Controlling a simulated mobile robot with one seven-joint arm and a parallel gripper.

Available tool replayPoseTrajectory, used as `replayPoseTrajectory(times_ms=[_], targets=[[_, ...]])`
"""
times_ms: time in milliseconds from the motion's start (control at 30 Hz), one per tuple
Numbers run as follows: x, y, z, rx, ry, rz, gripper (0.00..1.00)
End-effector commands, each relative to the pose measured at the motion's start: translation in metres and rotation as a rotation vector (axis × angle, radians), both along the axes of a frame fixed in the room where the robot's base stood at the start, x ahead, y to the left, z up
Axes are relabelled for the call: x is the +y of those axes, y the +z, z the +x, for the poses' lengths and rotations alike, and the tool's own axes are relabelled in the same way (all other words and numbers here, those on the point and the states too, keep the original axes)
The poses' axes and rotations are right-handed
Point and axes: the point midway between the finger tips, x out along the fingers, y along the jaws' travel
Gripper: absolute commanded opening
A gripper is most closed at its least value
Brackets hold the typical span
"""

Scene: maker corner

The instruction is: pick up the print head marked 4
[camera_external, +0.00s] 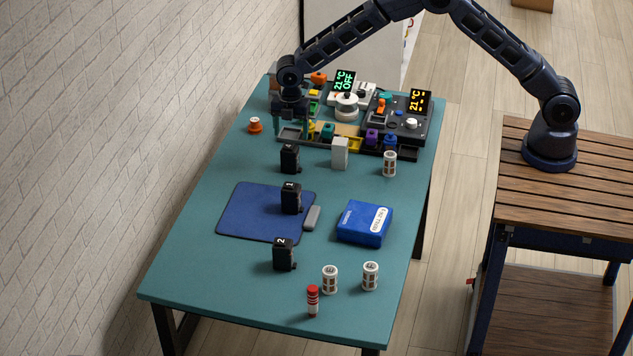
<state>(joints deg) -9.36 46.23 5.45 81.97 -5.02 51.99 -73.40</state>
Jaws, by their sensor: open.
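Several black block-shaped print heads stand upright on the teal table. The front one (284,256) shows a 2 on top. Another print head (291,199) stands on the blue mat; its mark is too small to read surely. A third print head (290,160) stands farther back, below my gripper in the picture; its mark is not readable. I cannot tell which one bears a 4. My gripper (293,128) is open and points down at the back left of the table, beside the tray of small parts. I see nothing between its fingers.
A blue mat (250,210) and blue box (364,222) lie mid-table. A grey-white block (340,153) and white spool (389,163) stand near the parts tray (290,137). Consoles with lit displays (419,101) fill the back. An orange-topped piece (255,125) stands left.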

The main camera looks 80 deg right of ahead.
Motion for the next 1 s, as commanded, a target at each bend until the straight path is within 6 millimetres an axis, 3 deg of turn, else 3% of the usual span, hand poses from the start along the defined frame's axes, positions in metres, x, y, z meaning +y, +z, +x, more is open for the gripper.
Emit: replayPoseTrajectory(times_ms=[433,767,1000], targets=[[0.0,-0.05,0.001,0.003,0.003,-0.001,0.73],[0.002,-0.073,0.002,0.003,0.004,-0.001,0.73],[0.004,-0.105,0.005,0.002,0.003,0.0,0.73]])
